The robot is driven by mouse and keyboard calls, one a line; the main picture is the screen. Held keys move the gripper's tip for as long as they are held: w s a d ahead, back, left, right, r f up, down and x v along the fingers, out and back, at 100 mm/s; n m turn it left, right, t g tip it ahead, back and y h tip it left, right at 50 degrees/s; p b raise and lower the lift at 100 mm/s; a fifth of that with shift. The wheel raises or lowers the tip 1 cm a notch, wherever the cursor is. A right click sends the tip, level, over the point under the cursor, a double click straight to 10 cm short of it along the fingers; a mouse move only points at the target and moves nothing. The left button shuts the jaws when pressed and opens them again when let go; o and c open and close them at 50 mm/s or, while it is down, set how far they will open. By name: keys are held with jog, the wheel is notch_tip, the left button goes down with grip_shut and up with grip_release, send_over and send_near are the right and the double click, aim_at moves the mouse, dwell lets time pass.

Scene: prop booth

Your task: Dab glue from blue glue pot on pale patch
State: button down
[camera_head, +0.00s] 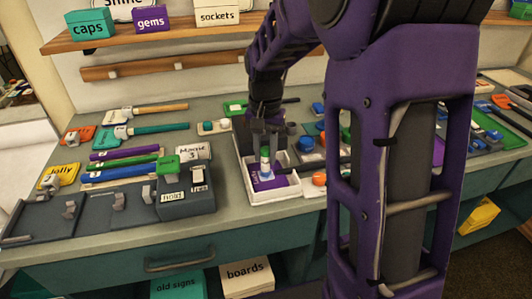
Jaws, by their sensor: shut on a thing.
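My gripper (266,146) points down over a white tray (284,192) at the middle of the bench. It is shut on a small slim thing with a green and white part (265,157), partly hidden by the fingers. Just below is a small blue and white item (266,173), which may be the blue glue pot; I cannot tell whether the held thing touches it. A purple piece (268,184) lies in the tray. I cannot pick out the pale patch for sure.
A dark grey fixture (184,203) labelled "HOLD" stands left of the tray. Long-handled tools (150,128) and coloured bars (125,172) lie behind it. Small parts crowd the bench to the right, partly behind my arm. A shelf (150,36) with labelled boxes hangs above.

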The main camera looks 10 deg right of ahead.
jog(key=shift+s, duration=0.1)
jog(key=shift+s, duration=0.45)
jog(key=shift+w, duration=0.35)
jog(key=shift+r+p, duration=0.2)
jog(key=shift+p, duration=0.1)
notch_tip(320, 180, up, 7)
jog(key=p, duration=0.5)
jog(key=shift+f+p, duration=0.1)
jog(key=shift+p, duration=0.25)
jog(key=shift+f, duration=0.1)
dwell(0.5)
jog(key=shift+f+b, duration=2.05)
jog(key=shift+f, duration=0.85)
jog(key=shift+f+b, duration=0.35)
jog(key=shift+f, duration=0.25)
